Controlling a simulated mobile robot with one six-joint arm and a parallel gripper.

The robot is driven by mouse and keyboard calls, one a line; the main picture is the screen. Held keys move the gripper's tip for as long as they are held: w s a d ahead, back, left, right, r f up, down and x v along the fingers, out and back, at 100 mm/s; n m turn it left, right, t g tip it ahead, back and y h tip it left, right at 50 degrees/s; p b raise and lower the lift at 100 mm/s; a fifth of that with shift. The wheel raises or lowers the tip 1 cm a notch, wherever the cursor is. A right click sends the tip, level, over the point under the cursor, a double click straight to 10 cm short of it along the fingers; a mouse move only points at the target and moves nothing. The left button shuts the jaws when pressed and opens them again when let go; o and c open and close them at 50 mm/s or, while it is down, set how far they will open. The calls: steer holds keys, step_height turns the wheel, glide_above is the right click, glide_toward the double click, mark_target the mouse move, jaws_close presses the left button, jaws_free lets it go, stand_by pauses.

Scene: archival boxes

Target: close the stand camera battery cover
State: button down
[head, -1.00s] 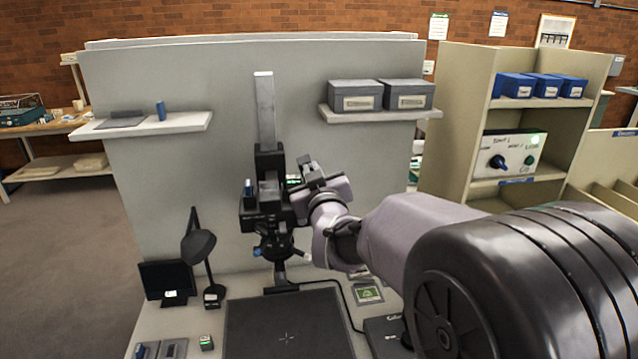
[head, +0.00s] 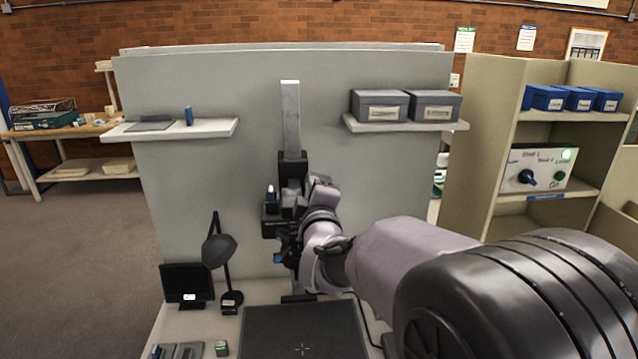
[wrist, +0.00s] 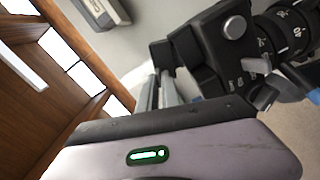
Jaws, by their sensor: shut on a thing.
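The stand camera (head: 271,222) is a dark body on a vertical column against the grey panel. In the wrist view its black body and lens (wrist: 225,45) fill the upper right. My gripper (head: 300,192) is at the camera's right side in the head view. In the wrist view the grey fingers (wrist: 172,88) lie against the black camera body, shut on a part there. That part, at the battery cover, is mostly hidden by the fingers, and I cannot see how far the cover stands open.
A black desk lamp (head: 219,250) and a small screen (head: 187,284) stand left on the table. A dark mat (head: 302,332) lies below the camera. A shelf with two grey boxes (head: 380,106) is above right; another shelf (head: 205,128) is left.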

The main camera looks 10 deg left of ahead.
steer(key=shift+s+a+f+n+p, duration=0.15)
steer(key=shift+f+n, duration=0.1)
steer(key=shift+n, duration=0.4)
steer(key=shift+w+a+f+n+p, duration=0.1)
steer(key=shift+a+f+n, duration=0.15)
steer(key=shift+n, duration=0.35)
steer(key=shift+s+a+f+n+p, duration=0.1)
steer(key=shift+f+n, duration=0.15)
steer(key=shift+n, duration=0.4)
steer(key=shift+f, duration=0.1)
steer(key=c, duration=1.6)
jaws_free()
steer(key=shift+o, duration=0.2)
steer(key=p+v, duration=0.1)
steer(key=v, duration=1.6)
steer(key=shift+s, duration=0.25)
